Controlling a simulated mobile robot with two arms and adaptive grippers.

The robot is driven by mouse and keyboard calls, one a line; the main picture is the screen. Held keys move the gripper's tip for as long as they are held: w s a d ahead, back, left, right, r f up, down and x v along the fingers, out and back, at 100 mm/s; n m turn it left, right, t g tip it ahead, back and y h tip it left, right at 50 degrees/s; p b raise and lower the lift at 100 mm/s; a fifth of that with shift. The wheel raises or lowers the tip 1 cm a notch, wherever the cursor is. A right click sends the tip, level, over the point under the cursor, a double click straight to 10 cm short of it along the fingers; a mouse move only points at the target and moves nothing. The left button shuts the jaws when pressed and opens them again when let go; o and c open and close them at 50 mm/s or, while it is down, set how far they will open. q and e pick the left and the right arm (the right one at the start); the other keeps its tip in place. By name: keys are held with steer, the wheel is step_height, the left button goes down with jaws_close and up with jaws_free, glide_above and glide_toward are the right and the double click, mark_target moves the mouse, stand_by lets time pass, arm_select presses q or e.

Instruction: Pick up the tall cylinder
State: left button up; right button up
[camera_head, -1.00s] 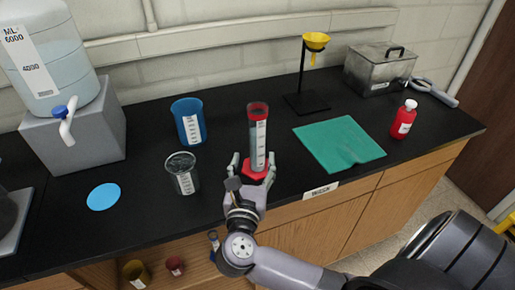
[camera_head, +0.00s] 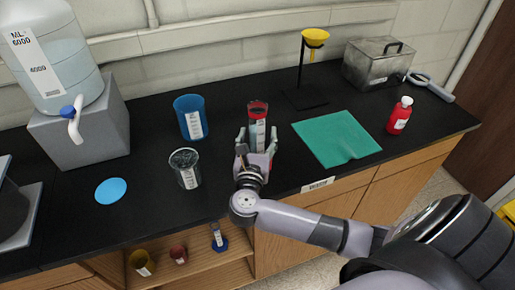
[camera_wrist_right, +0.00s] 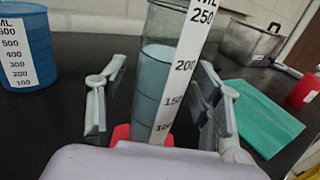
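The tall cylinder (camera_head: 257,121), clear with graduations, a red top and a red base, stands upright on the black counter. In the right wrist view the cylinder (camera_wrist_right: 165,75) rises between the fingers, with its red base partly hidden behind the gripper. My right gripper (camera_head: 257,143) is open, with one finger on each side of the cylinder. In the right wrist view a gap shows between the left finger and the cylinder; the right finger is close to it, and I cannot tell if it touches. My left gripper is not in view.
A clear beaker (camera_head: 185,168) and a blue beaker (camera_head: 190,117) stand left of the cylinder. A green cloth (camera_head: 336,138), a red bottle (camera_head: 399,116), a funnel stand (camera_head: 305,97) and a metal box (camera_head: 378,65) are to the right. A small blue-based cylinder (camera_head: 218,238) is on the shelf below.

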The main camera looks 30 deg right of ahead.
jaws_close()
stand_by(0.6)
